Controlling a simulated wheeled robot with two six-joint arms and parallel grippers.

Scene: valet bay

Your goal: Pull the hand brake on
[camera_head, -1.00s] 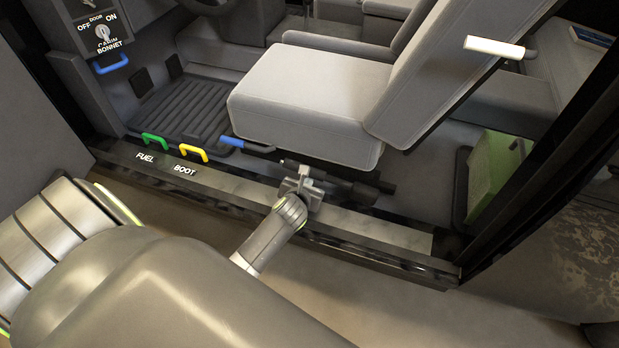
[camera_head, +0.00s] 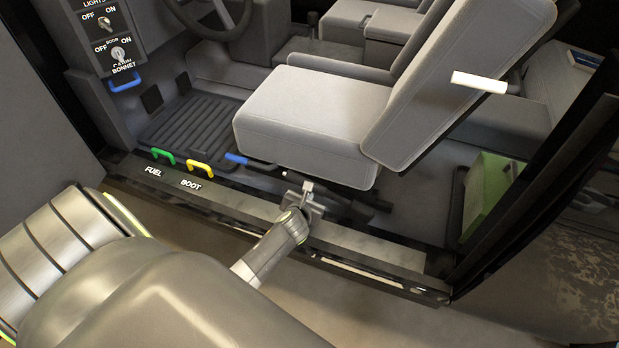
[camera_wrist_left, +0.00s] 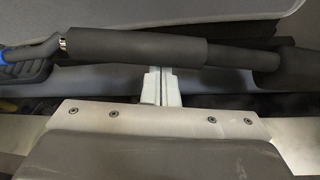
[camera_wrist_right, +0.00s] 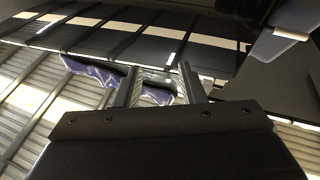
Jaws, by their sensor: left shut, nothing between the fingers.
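The hand brake appears to be the dark lever (camera_head: 365,200) lying low between the seat and the door sill. In the left wrist view its thick black grip (camera_wrist_left: 160,48) runs across the picture, with a thinner shaft to the right. My left gripper (camera_head: 307,187) is shut and empty at the lever. In the left wrist view its fingertips (camera_wrist_left: 158,76) are together just below the grip's lower edge; I cannot tell whether they touch it. My right gripper (camera_wrist_right: 160,82) is open and empty, away from the lever.
The grey seat (camera_head: 305,120) overhangs the lever. A blue handle (camera_head: 250,161) lies left of it, with yellow (camera_head: 200,170) and green (camera_head: 162,156) pulls further left. The door sill (camera_head: 375,245) runs in front. A green box (camera_head: 485,190) stands behind the seat.

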